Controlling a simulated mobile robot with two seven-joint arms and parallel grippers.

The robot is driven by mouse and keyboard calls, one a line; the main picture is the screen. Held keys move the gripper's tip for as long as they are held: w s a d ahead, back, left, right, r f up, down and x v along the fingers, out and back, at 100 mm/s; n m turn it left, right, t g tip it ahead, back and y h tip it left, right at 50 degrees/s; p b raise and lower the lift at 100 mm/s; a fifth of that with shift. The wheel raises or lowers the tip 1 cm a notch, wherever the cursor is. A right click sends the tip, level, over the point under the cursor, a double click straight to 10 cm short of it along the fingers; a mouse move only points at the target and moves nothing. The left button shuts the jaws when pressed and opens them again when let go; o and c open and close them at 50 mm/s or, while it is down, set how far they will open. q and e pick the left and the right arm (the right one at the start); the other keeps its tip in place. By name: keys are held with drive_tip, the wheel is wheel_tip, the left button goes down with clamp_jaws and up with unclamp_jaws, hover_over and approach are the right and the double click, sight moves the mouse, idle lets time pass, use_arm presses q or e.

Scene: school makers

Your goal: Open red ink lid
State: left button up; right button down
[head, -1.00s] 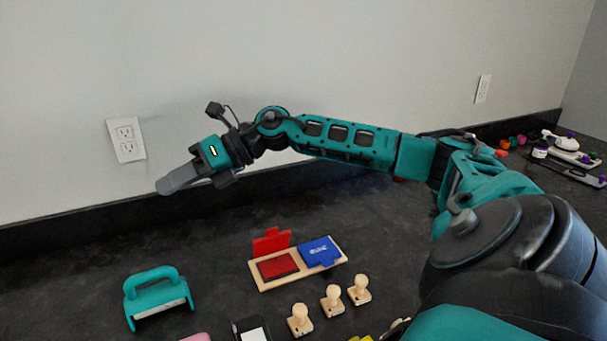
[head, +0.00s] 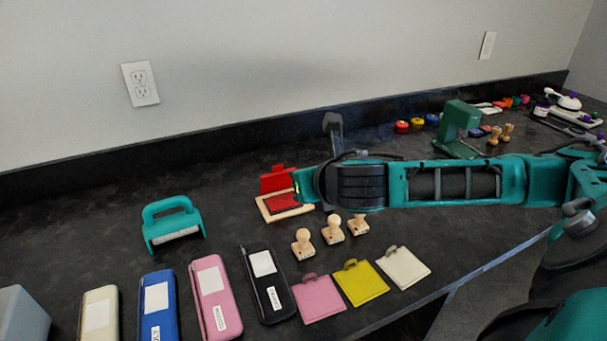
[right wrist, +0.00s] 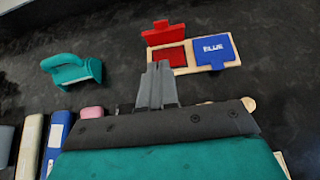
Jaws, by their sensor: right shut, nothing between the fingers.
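The red ink lid (head: 277,180) stands raised at the back of the red ink pad (head: 284,202), which lies uncovered on a wooden tray (head: 290,217). In the right wrist view the red lid (right wrist: 157,32) is open behind the red pad (right wrist: 170,55), and the blue lid (right wrist: 213,52) lies shut beside it. My right gripper (right wrist: 160,66) is shut and empty, its fingertips appearing just in front of the tray. In the head view my right arm hides the blue half and the fingers. My left gripper is not in view.
Wooden stamps (head: 333,230) stand in front of the tray. A teal handled tool (head: 172,225) is to the left. Several cases, including a pink one (head: 214,292), and colored square pads (head: 360,283) lie nearer. The counter behind the teal tool is clear.

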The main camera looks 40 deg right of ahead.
drive_tip(key=b, duration=0.2)
approach(281, 170)
drive_tip(key=shift+g, duration=0.3)
drive_tip(key=x, duration=0.5)
drive_tip(key=shift+a+f, duration=0.1)
drive_tip(key=shift+a, duration=0.05)
drive_tip(key=shift+w, duration=0.45)
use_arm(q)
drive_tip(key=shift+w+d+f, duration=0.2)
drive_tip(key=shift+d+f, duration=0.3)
